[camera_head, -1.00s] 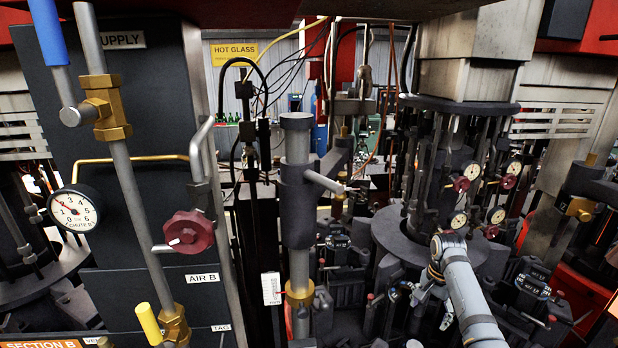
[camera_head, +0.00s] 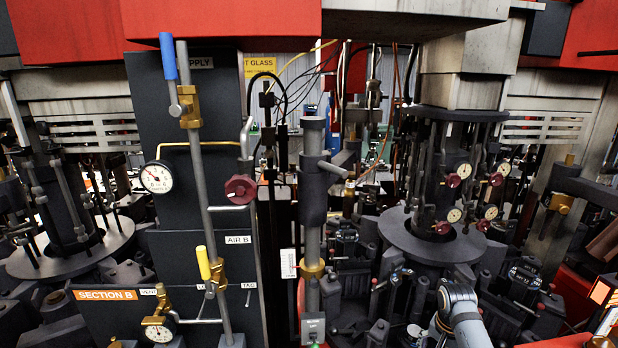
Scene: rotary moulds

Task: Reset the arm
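My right arm (camera_head: 462,312) shows at the bottom edge, right of centre, as a grey bent link in front of the dark moulds. Its gripper end is low in the picture, and I cannot make out the fingers or anything between them. My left arm and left gripper are not in view.
A dark panel at left bears a blue-handled valve (camera_head: 168,56), a red handwheel (camera_head: 241,189), a yellow lever (camera_head: 203,262) and a pressure gauge (camera_head: 157,177). A vertical post (camera_head: 312,190) stands at centre. A round mould table (camera_head: 432,247) with several gauges stands right of it.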

